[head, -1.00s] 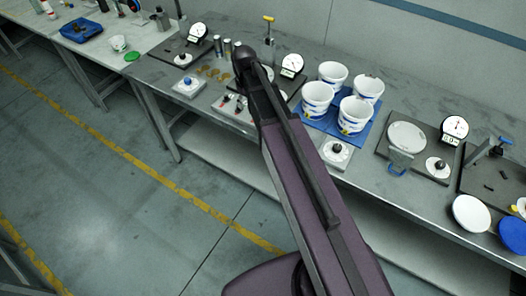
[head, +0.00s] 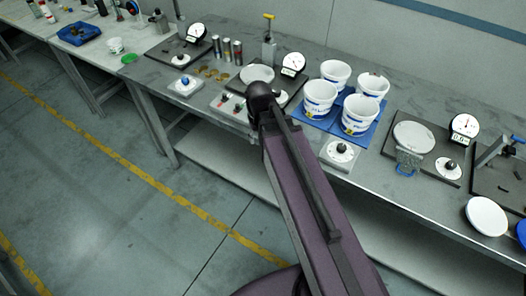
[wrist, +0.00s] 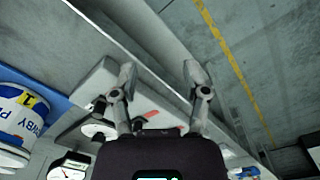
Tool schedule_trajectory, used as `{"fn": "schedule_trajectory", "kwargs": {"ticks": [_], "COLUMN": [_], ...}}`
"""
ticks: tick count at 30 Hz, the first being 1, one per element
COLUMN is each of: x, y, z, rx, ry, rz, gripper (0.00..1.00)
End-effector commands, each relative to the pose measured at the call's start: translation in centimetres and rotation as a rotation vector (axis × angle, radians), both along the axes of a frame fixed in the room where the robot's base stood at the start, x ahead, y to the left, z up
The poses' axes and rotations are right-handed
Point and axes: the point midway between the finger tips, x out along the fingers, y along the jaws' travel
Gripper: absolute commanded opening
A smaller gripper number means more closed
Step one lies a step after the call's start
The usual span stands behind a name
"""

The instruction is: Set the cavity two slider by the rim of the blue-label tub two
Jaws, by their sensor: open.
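Several white tubs with blue labels stand on blue mats on the bench, including one at front right (head: 359,115) and one at front left (head: 319,98). I cannot read which is tub two. A tub with blue print also shows at the left edge of the wrist view (wrist: 22,110). A pale control box with small red and dark sliders (head: 228,103) sits at the bench's front edge, partly behind my arm. I cannot tell which slider is cavity two. My gripper (wrist: 160,72) is open and empty above a pale box with a red piece (wrist: 182,129); my arm hides it in the head view.
A dial box (head: 341,152) stands in front of the tubs. A blue-knobbed box (head: 185,84) stands left of the slider box. Gauge stands (head: 463,127) and a white lid (head: 486,216) lie to the right. The floor before the bench is clear.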

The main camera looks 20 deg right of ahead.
Motion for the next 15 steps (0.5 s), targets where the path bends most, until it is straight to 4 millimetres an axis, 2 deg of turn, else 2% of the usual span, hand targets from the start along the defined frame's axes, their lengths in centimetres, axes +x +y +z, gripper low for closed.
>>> {"fn": "schedule_trajectory", "kwargs": {"ticks": [1,6,15], "x": [-0.9,-2.4,-3.4], "y": [-0.1,-0.2,-0.3], "z": [-0.7,-1.5,-1.9], "rx": [0.0,0.0,0.0], "ry": [0.0,0.0,0.0], "rz": [-0.012,-0.048,-0.075], "gripper": [0.59,0.59,0.59]}}
